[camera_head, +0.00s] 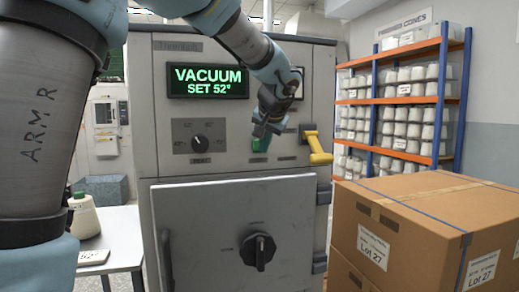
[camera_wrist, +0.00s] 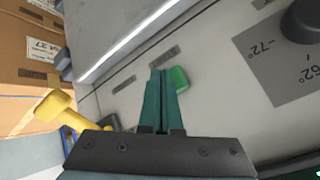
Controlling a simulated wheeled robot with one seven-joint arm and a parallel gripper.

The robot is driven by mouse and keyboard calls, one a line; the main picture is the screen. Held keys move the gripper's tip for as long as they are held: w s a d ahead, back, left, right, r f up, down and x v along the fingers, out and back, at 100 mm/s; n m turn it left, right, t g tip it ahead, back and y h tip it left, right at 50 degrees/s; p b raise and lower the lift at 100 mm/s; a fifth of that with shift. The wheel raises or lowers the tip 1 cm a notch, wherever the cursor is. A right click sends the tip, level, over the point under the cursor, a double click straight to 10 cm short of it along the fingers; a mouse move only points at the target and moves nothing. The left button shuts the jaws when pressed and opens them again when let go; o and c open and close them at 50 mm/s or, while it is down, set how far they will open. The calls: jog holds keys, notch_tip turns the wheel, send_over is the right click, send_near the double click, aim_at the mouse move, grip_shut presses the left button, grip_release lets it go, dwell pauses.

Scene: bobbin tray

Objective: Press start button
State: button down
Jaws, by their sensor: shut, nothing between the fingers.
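The machine's green button (camera_head: 261,144) sits on the front panel, right of the dial and partly covered by my gripper in the head view. In the wrist view the green button (camera_wrist: 180,79) shows just right of my fingertips. My gripper (camera_wrist: 160,72) is shut and empty, its two dark green fingers together. In the head view my gripper (camera_head: 262,130) is in front of the panel at the button. I cannot tell whether the fingers touch the button or the panel. The display (camera_head: 208,80) reads "VACUUM SET 52°".
A yellow lever (camera_head: 318,148) sticks out right of the button; it also shows in the wrist view (camera_wrist: 58,108). A dial (camera_head: 198,143) is to the left. A door with a black knob (camera_head: 258,250) is below. Cardboard boxes (camera_head: 420,215) stand at right.

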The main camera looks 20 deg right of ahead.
jog(key=s+b, duration=0.2)
jog(key=s, duration=0.3)
jog(key=shift+a+b, duration=0.3)
jog(key=shift+b, duration=0.1)
dwell(0.6)
